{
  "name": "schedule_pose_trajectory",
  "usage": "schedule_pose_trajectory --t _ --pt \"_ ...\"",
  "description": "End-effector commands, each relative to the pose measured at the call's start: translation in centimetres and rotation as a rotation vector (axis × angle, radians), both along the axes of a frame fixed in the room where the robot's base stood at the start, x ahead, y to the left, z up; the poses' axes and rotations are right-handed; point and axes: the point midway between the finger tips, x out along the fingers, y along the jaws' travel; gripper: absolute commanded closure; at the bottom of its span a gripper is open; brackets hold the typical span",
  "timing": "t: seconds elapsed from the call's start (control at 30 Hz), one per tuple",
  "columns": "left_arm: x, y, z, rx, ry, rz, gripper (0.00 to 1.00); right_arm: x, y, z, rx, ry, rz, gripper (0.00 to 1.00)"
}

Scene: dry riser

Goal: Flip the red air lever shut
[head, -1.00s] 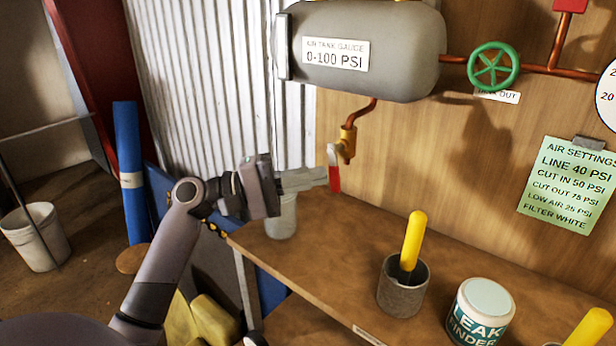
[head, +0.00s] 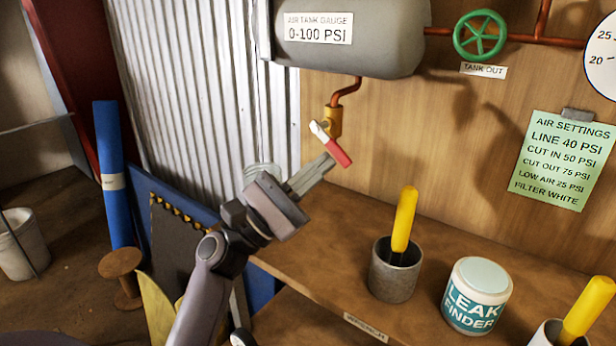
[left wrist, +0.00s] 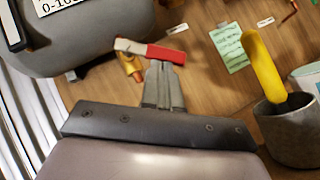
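The red air lever (head: 336,150) sits on a brass valve (head: 333,121) under the grey air tank. Its red handle slants down to the right, and its pale end points up to the left. My left gripper (head: 330,160) has its fingers close together at the underside of the red handle, apparently touching it. In the left wrist view the lever (left wrist: 165,54) lies across just beyond the fingertips (left wrist: 158,64), with no clear gap between the fingers. The handle is not seen between them. My right gripper is not in view.
The grey tank (head: 350,45) hangs above the valve. On the wooden bench (head: 340,225) stand a grey cup (head: 396,280) with a yellow-handled tool and a leak finder tub (head: 476,296). A green wheel valve (head: 480,34) is on the pipe at right.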

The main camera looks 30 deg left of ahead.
Motion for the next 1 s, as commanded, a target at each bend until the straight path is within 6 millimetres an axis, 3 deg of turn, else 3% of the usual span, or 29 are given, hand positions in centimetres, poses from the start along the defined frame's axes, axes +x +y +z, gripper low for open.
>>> schedule_pose_trajectory --t 0.27,1.0 --pt "-0.2 -1.5 0.5 -0.250 0.018 -0.002 1.00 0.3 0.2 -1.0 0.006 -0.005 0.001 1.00" --pt "-0.3 -3.2 2.0 -0.233 0.017 -0.002 1.00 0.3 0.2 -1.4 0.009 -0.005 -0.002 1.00"
